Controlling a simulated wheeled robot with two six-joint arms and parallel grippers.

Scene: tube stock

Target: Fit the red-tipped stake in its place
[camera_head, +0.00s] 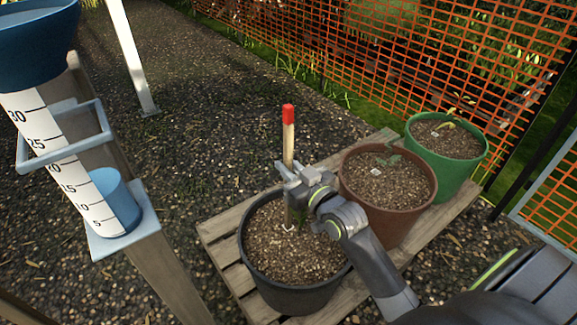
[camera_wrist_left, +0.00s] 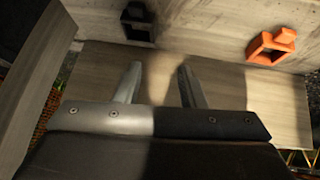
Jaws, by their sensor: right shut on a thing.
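The red-tipped stake (camera_head: 288,140) stands upright in the head view over the black pot (camera_head: 262,277). Its lower part is in front of the pot's soil. I cannot tell whether its foot is in the soil. My right gripper (camera_head: 288,172) is shut on the stake at about its middle. A small pale loop (camera_head: 288,228) shows at the stake's lower end. My left gripper (camera_wrist_left: 161,85) shows only in the left wrist view. Its fingers are apart with nothing between them, over a grey wooden surface.
A brown pot (camera_head: 390,226) and a green pot (camera_head: 462,175) with seedlings stand on the wooden pallet (camera_head: 222,240). A rain gauge (camera_head: 85,205) is at the left. Orange fencing (camera_head: 350,50) runs behind. An orange object (camera_wrist_left: 270,48) shows in the left wrist view.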

